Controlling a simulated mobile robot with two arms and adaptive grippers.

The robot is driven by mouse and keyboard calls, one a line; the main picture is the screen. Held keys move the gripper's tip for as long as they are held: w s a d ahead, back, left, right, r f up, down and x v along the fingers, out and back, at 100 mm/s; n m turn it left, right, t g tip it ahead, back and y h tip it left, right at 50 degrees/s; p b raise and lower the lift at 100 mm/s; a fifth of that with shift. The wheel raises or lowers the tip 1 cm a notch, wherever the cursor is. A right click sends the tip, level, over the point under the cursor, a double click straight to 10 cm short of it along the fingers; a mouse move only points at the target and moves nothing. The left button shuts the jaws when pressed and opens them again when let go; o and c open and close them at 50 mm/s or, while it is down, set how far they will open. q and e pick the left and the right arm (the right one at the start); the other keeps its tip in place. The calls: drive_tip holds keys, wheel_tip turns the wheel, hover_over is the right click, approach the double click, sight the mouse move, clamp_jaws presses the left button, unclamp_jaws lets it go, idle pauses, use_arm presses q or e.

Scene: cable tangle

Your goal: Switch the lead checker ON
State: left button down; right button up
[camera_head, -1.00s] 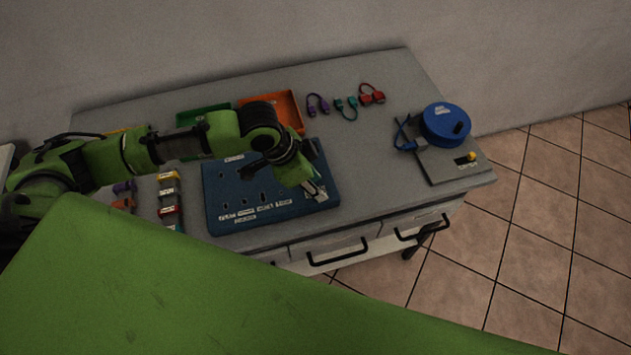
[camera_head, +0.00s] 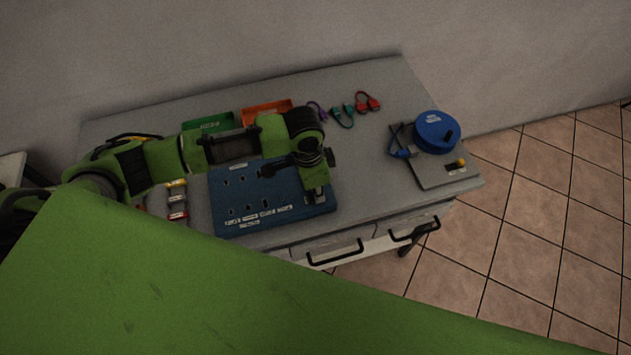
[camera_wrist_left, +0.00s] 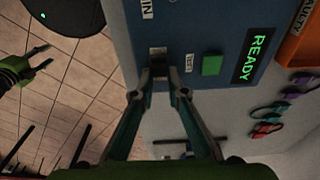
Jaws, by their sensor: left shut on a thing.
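The lead checker is a blue panel (camera_head: 228,215) on the table, with sockets and white labels. In the left wrist view its blue face (camera_wrist_left: 215,22) carries a lit display (camera_wrist_left: 257,57) reading READY, a green button (camera_wrist_left: 212,65) and a small grey switch (camera_wrist_left: 157,53) beside a label ending in "IN". My left gripper (camera_head: 318,199) is at the panel's right end. My right gripper (camera_wrist_left: 36,66) shows at the left of the wrist view, fingers apart, away from the panel.
Green (camera_head: 209,124) and orange (camera_head: 267,112) trays lie behind the panel. Purple, teal and red leads (camera_head: 367,102) lie at the back. A blue reel (camera_head: 437,131) stands on a grey plate at right. Table between panel and reel is clear.

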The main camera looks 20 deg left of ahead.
use_arm(q)
drive_tip(key=shift+y, duration=0.3)
use_arm(e)
drive_tip(key=shift+r, duration=0.45)
use_arm(q)
drive_tip(key=c, duration=2)
unclamp_jaws()
drive_tip(key=shift+w+d, duration=0.1)
drive_tip(key=shift+r, duration=0.1)
use_arm(e)
drive_tip(key=shift+s, duration=0.1)
use_arm(q)
drive_tip(key=r, duration=1.1)
drive_tip(key=shift+s+a+r, duration=0.25)
drive_tip(key=shift+a+r, duration=0.1)
drive_tip(key=shift+r, duration=0.05)
drive_tip(key=shift+f, duration=0.1)
